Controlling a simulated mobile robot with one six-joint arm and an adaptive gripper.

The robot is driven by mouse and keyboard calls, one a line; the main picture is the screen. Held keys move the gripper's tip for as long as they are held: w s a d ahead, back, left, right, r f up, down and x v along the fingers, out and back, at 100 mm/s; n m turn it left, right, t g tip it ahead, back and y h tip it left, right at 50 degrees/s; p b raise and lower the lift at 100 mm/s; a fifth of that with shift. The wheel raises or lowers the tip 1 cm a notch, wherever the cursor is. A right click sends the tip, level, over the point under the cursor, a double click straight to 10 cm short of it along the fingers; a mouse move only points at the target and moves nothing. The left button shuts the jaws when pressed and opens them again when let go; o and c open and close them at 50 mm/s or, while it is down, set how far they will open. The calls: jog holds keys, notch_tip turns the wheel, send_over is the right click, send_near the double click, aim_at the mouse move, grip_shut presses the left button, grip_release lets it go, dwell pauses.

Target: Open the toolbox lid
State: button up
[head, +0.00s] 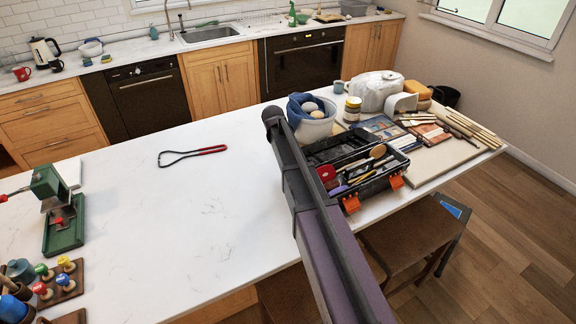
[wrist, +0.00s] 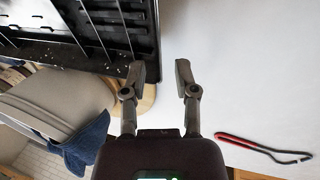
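The black toolbox (head: 376,187) stands on the white counter with tools showing inside and orange latches on its near side. Its lid (head: 335,147) looks raised and folded back at the far left side, partly hidden by my arm. In the wrist view, a black ribbed part of the toolbox, apparently the lid (wrist: 105,28), fills the upper left. My gripper (wrist: 160,72) is open with nothing between its fingers. Its left fingertip overlaps the edge of the black part; I cannot tell whether they touch. In the head view the gripper is hidden behind my arm.
A pale bucket (head: 318,128) with a blue cloth stands close behind the toolbox. A jar (head: 352,109), a bagged clay block (head: 377,88) and a board (head: 446,160) with tools crowd the right. A red-handled loop tool (head: 192,155) lies left; the counter's middle is clear.

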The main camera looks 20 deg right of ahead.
jog(key=shift+b+x, duration=1.35)
jog(key=shift+x, duration=0.35)
grip_shut()
